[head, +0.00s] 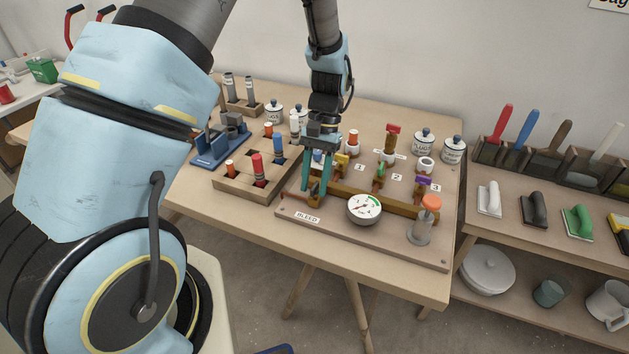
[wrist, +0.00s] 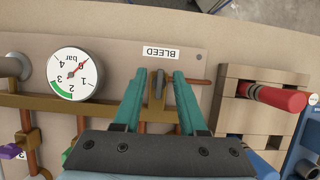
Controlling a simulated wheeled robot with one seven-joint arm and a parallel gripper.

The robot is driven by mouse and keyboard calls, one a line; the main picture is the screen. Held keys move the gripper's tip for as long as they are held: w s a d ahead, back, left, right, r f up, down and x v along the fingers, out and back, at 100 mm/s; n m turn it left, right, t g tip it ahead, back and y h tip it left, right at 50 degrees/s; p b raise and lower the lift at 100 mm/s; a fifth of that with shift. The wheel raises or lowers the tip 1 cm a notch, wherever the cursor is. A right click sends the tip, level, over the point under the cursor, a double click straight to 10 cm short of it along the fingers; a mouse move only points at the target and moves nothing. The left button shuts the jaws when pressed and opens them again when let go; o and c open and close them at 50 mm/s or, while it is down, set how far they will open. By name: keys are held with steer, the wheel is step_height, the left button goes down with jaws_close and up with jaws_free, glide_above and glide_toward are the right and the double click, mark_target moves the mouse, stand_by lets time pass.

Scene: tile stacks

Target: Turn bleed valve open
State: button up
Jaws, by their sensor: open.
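The bleed valve (head: 315,203) sits at the front left of the brown board, just behind the BLEED label (head: 307,217). In the wrist view the valve's dark brass handle (wrist: 157,92) stands at the end of a brass pipe, below the label. My gripper (head: 314,192) is over the valve with its teal fingers pointing down. In the wrist view my gripper (wrist: 160,76) is open, with one finger on each side of the handle. A gap shows between the handle and each finger. The fingers partly hide the valve in the head view.
A round pressure gauge (head: 363,208) stands right of the valve. An orange-topped plunger (head: 431,203) is further right. Numbered valves with colored handles stand behind. A wooden block with a red peg (head: 257,163) is close on the left.

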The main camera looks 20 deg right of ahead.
steer(key=b+v, duration=0.2)
steer(key=v, duration=0.8)
steer(key=shift+r+b, duration=0.35)
steer(key=shift+b, duration=0.05)
steer(key=shift+w, duration=0.2)
